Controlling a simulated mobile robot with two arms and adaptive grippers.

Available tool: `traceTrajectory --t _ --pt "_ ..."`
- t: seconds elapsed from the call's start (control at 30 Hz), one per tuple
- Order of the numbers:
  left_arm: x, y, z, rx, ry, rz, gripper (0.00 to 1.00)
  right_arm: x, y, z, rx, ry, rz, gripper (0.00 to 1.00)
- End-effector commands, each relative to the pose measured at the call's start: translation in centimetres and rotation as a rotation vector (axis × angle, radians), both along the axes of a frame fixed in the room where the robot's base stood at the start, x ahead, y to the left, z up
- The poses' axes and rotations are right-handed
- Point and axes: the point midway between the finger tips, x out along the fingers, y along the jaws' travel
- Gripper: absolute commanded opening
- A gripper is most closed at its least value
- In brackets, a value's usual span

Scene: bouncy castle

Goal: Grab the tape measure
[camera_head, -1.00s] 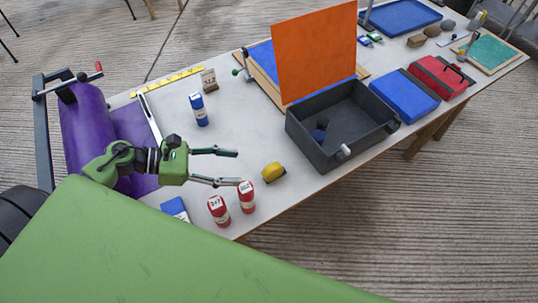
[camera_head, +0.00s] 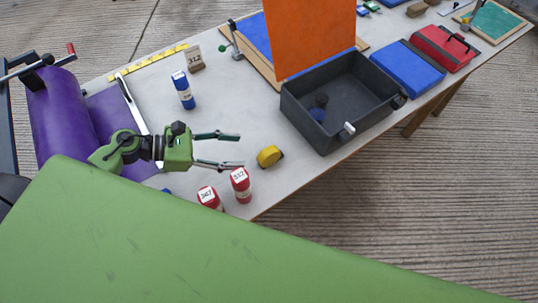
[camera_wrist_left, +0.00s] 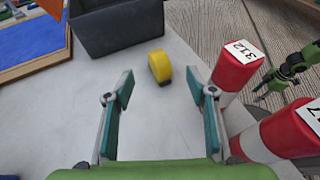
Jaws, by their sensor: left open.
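The yellow tape measure (camera_head: 269,156) lies on the grey table near its front edge. It is just beyond the fingertips of my left gripper (camera_head: 239,151), which is open and empty. In the left wrist view the tape measure (camera_wrist_left: 160,67) sits ahead, between the lines of the two spread fingers (camera_wrist_left: 159,84), apart from both. A green arm end with dark fingers, seemingly my right gripper (camera_wrist_left: 268,88), shows at the right of the left wrist view, too small to tell its state.
Two red cans, one (camera_head: 240,184) and another (camera_head: 208,197), stand close to the lower finger. A dark open box (camera_head: 335,137) stands beyond the tape measure. A blue can (camera_head: 183,91) and an upright orange panel (camera_head: 308,35) are farther back. The table centre is clear.

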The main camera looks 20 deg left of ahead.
Motion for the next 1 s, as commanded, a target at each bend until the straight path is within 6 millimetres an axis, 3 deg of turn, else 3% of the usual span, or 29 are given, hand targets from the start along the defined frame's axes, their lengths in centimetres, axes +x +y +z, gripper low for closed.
traceTrajectory --t 0.2,0.8,1.0 --pt "2.1 -3.4 -1.3 -0.004 -0.002 0.002 0.51 0.1 0.1 1.4 0.000 -0.002 0.001 0.40" --pt "5.3 -8.3 -4.0 -0.002 -0.001 0.001 0.51 0.3 0.3 3.8 0.003 -0.005 0.002 0.40" --pt "5.4 -8.6 -4.4 0.000 -0.001 0.000 0.51 0.3 0.3 3.8 0.003 -0.005 0.002 0.40"
